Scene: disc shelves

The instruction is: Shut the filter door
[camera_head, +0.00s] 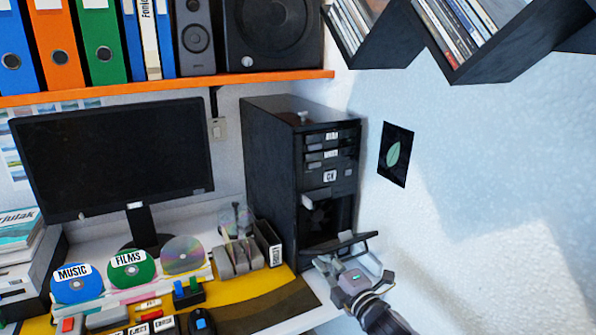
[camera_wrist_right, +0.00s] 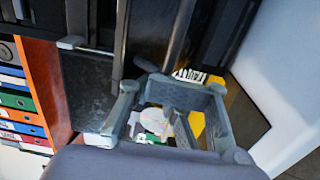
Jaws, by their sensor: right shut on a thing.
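The black computer tower (camera_head: 272,165) stands at the right end of the desk against the wall. Its filter door (camera_head: 338,243) is a dark flap at the bottom front, hinged low and folded outward, with the dark bay (camera_head: 325,215) open above it. My right gripper (camera_head: 347,262) is at the flap's outer side, shut on it; the exact contact is hard to see. In the right wrist view the grey fingers (camera_wrist_right: 175,105) show close to dark tower parts, and I cannot tell the door apart there. My left gripper is not in view.
A monitor (camera_head: 110,155), labelled discs (camera_head: 128,268) and a disc holder (camera_head: 238,258) stand left of the tower. An orange shelf (camera_head: 170,88) runs above. The white wall (camera_head: 480,200) is close on the right. The yellow mat (camera_head: 235,305) has some bare room.

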